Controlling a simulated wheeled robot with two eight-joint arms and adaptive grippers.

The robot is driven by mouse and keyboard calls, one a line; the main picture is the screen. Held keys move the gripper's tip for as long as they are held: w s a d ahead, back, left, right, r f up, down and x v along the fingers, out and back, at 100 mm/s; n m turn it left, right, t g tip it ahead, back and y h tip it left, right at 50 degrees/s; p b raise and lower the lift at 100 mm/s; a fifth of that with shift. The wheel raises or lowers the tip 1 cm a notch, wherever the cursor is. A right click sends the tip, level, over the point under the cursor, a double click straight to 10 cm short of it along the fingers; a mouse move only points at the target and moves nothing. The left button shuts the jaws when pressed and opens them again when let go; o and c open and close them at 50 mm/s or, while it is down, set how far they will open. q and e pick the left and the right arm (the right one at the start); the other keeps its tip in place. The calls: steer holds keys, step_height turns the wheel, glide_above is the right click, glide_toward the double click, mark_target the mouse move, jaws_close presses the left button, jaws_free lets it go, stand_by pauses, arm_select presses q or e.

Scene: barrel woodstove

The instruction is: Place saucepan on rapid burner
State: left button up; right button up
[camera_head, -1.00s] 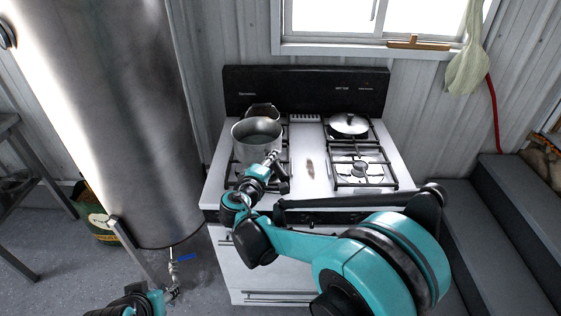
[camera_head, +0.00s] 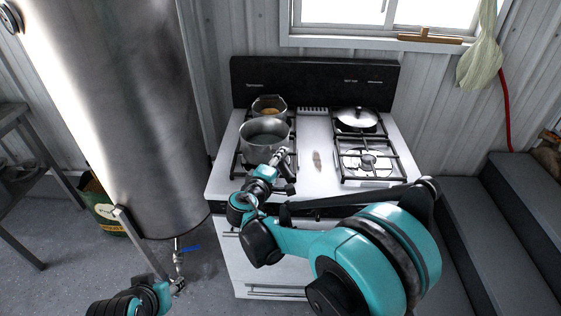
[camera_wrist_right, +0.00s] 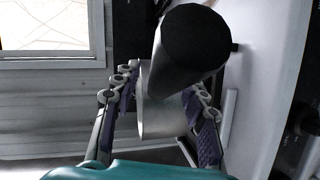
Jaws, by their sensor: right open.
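The grey metal saucepan (camera_head: 265,133) is over the front left burner grate of the white stove (camera_head: 316,128). I cannot tell whether it rests flat there. My right gripper (camera_head: 281,157) is at its front, on the handle side. In the right wrist view, the open fingers (camera_wrist_right: 162,108) stand on either side of the saucepan's metal body (camera_wrist_right: 158,118), with its thick black handle (camera_wrist_right: 195,45) pointing toward the camera. Contact is unclear. The front right burner (camera_head: 367,161) is bare. My left gripper (camera_head: 178,286) is small at the lower left; its fingers are unclear.
A second pot (camera_head: 268,104) stands behind the saucepan on the back left burner. A lidded pan (camera_head: 357,118) is on the back right burner. A tall metal tank (camera_head: 115,110) stands left of the stove. Dark steps (camera_head: 465,230) are at the right.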

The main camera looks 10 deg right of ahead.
steer(key=shift+r, duration=0.1)
steer(key=shift+s+a, duration=0.25)
steer(key=shift+s, duration=0.05)
steer(key=p+v, duration=0.3)
steer(key=v, duration=0.8)
steer(key=shift+s, duration=0.15)
